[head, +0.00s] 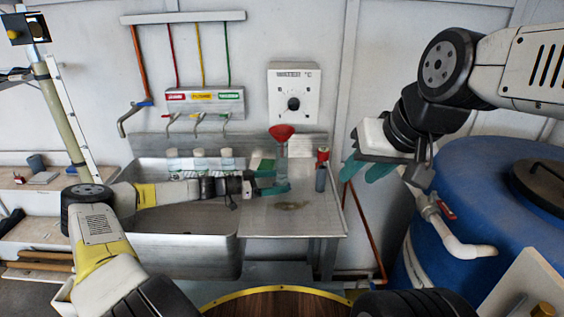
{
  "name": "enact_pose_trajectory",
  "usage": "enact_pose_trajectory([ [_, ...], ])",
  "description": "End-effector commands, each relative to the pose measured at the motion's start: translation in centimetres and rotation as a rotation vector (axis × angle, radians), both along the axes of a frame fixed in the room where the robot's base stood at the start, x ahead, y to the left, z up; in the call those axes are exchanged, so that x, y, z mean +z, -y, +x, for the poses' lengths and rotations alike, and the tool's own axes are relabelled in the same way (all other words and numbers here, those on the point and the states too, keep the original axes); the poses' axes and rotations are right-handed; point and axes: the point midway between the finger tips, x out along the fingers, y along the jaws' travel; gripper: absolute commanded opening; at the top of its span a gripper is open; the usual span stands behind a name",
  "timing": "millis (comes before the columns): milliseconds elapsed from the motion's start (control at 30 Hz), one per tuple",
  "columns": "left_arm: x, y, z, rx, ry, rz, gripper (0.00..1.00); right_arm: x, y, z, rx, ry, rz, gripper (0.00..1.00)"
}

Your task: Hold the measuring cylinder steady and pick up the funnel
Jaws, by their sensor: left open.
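A red funnel (282,131) sits upright in the mouth of a clear measuring cylinder (281,152) on the steel drainboard of the sink. My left gripper (276,182), with teal fingers, reaches in from the left at the cylinder's lower part. It is open, with its fingers at the cylinder; whether they touch it I cannot tell. The cylinder's base is hidden by the fingers. My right gripper (367,168) is up in the air to the right of the cylinder and funnel. Its teal fingers are apart and nothing shows between them.
A dark bottle with a red top (322,168) stands just right of the cylinder. Several white-capped bottles (199,160) stand behind the sink basin (185,245). Taps (197,122) hang above. A blue barrel (480,190) fills the right side. The drainboard's front (300,222) is clear.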

Motion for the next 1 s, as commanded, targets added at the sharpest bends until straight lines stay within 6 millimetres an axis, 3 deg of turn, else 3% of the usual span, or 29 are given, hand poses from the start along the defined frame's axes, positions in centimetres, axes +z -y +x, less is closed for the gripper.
enact_pose_trajectory([
  [467, -0.12, 0.96, 0.31, 0.000, 0.001, 0.001, 0.84, 0.00, 0.00, 0.00, 0.000, 0.000, 0.000, 0.36],
  [800, -0.11, 0.95, 0.29, 0.000, 0.001, 0.001, 0.18, 0.00, 0.00, 0.00, 0.000, 0.000, 0.000, 0.36],
  [1000, -0.11, 0.95, 0.29, 0.000, 0.001, 0.001, 0.14, 0.00, 0.00, 0.00, 0.000, 0.000, 0.000, 0.36],
])
